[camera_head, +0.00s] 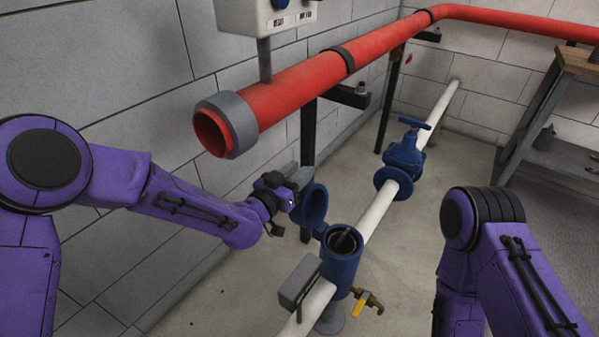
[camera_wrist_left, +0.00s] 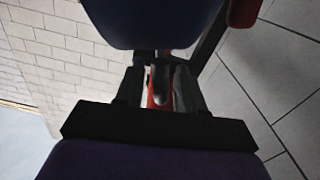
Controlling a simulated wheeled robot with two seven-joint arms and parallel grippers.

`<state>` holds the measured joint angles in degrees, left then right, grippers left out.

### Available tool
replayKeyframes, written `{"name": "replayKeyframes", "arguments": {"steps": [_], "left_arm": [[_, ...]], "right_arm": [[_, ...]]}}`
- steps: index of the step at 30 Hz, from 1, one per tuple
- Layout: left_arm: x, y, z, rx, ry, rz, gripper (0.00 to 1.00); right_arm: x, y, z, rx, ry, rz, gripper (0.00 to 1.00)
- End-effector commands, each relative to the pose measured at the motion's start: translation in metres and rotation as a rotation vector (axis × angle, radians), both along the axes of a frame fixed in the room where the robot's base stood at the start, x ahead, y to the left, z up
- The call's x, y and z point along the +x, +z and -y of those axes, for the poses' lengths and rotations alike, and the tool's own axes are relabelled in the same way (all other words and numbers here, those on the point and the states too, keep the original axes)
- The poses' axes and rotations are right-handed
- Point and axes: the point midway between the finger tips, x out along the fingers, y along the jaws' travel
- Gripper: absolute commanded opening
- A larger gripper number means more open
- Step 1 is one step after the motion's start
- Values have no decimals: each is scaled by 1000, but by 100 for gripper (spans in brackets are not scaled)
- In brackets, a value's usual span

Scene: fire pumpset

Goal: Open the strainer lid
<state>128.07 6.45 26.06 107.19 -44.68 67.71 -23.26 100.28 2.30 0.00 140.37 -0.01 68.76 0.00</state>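The blue strainer (camera_head: 342,258) stands on the white pipe in the head view, its round mouth uncovered and its dark inside showing. Its blue lid (camera_head: 314,205) stands tilted up on the side of the strainer towards the wall. My left gripper (camera_head: 291,190) is just left of the lid, close against its outer side. In the left wrist view the lid (camera_wrist_left: 150,22) fills the top, right beyond the fingers (camera_wrist_left: 160,82). The fingers stand apart with a gap between them; whether they touch the lid is unclear. My right arm shows at the right, but its gripper does not.
A large red pipe (camera_head: 300,88) runs above and behind the left gripper along the wall. A blue valve (camera_head: 403,158) sits farther along the white pipe (camera_head: 378,217). A grey box (camera_head: 299,281) and a brass tap (camera_head: 368,300) flank the strainer. A workbench (camera_head: 560,150) stands at right.

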Motion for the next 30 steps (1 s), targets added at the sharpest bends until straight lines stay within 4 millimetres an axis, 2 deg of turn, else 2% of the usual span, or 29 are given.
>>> {"name": "replayKeyframes", "arguments": {"steps": [10, 13, 14, 19, 26, 30], "left_arm": [[7, 0, 5, -2, 1, -3, 38], [6, 0, 5, -1, 1, -2, 6], [6, -1, 5, -1, 1, -2, 0], [6, 0, 5, 4, 1, 1, 0], [-10, 10, 28, 141, -2, 101, 0], [-13, 11, 31, 169, 1, 122, 0]], "right_arm": [[0, -1, 0, 0, 0, 0, 43], [0, -1, 0, 0, 0, 0, 43], [0, -1, 0, 0, 0, 0, 43], [0, 0, 0, 0, 0, 0, 43], [0, 3, 0, 0, 0, 0, 43], [0, 3, 0, 0, 0, 0, 43]]}}
